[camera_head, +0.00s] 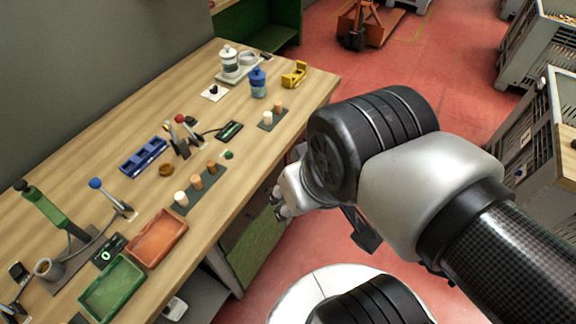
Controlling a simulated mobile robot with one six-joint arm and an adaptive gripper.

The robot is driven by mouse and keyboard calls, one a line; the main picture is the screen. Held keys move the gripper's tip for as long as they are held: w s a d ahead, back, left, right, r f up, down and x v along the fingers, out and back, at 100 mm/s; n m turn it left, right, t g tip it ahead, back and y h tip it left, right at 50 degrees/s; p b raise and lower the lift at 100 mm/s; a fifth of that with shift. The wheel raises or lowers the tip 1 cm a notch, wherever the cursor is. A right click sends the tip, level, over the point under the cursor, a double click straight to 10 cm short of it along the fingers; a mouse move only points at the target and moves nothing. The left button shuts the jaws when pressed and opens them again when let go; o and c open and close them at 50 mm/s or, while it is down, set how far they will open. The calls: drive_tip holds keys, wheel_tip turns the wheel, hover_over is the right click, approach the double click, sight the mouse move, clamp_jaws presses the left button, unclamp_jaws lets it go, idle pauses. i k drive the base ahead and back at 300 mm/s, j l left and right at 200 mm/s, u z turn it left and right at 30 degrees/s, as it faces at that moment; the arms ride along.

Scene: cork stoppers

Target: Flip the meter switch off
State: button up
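A small white plate with a black switch-like knob (213,91) lies on the wooden bench near its far end. A dark meter-like box with a green face (230,131) lies nearer the middle, with a cable on its left. A second such box (109,250) lies at the near left, beside the trays. I cannot tell which switch belongs to a meter, or any switch's position. My gripper (278,205) is off the bench's right edge, apart from everything on it. Its two fingertips look separated, with nothing between them.
On the bench (300,98) are a blue bin (143,157), orange tray (158,238), green tray (113,290), cork stoppers on dark strips (197,183), lever devices (181,138), a blue-capped jar (258,83) and a yellow dispenser (294,74). Red floor lies right of it.

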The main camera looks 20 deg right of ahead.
sight(188, 119)
drive_tip(key=i+u, duration=0.2)
drive_tip(key=i, duration=0.25)
drive_tip(key=i+l+u, duration=0.2)
drive_tip(key=i, duration=0.25)
